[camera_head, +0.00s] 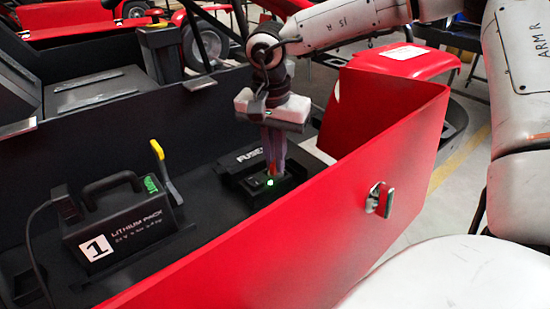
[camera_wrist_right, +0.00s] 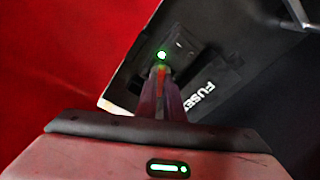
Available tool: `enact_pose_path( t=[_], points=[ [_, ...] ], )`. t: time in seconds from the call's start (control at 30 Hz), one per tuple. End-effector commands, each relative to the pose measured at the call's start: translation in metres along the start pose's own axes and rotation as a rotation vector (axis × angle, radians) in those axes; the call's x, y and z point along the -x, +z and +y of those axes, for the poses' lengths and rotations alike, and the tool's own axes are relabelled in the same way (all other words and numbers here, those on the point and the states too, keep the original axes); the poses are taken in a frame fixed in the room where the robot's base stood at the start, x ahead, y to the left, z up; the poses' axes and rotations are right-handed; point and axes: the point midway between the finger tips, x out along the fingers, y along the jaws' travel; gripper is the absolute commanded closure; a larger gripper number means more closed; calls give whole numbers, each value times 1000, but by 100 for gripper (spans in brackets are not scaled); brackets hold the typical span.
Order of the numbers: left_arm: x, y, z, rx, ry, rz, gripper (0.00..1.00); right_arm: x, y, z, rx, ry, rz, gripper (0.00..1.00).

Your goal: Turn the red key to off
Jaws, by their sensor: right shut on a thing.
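A red key (camera_head: 386,201) with a silvery base sits on the outer face of the red side panel (camera_head: 330,215), with nothing touching it. My right gripper (camera_head: 272,174) is on the other side of that panel, pointing down at a black fuse box (camera_head: 245,183). In the right wrist view the closed fingers (camera_wrist_right: 163,74) meet the fuse box (camera_wrist_right: 187,52) beside a lit green light (camera_wrist_right: 162,55). A small reddish piece (camera_wrist_right: 160,82) shows between the fingers; its shape is mostly hidden. My left gripper is not in view.
A lithium pack (camera_head: 118,222) marked 1, with a black handle and cable, stands left of the fuse box. A yellow lever (camera_head: 166,172) rises behind it. The red panel's top edge runs close in front of my right gripper. Other karts stand behind.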

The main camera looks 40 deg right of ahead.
Motion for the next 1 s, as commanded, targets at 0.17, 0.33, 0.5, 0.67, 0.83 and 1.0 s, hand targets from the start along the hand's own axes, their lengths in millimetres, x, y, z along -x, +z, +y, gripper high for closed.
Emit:
enact_pose_path(
  t=[0.17,0.33,0.5,0.67,0.83,1.0],
  points=[
    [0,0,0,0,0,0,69,0,0,0,21,-2,0,100],
    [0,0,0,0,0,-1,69,0,0,0,35,-4,-1,100],
    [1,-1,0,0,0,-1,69,1,0,1,248,-32,-2,100],
    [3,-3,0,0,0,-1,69,1,0,1,463,-57,-2,100],
    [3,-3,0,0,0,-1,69,0,0,2,540,-65,-1,100],
    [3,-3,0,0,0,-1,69,0,0,2,539,-64,0,100]
  ],
)
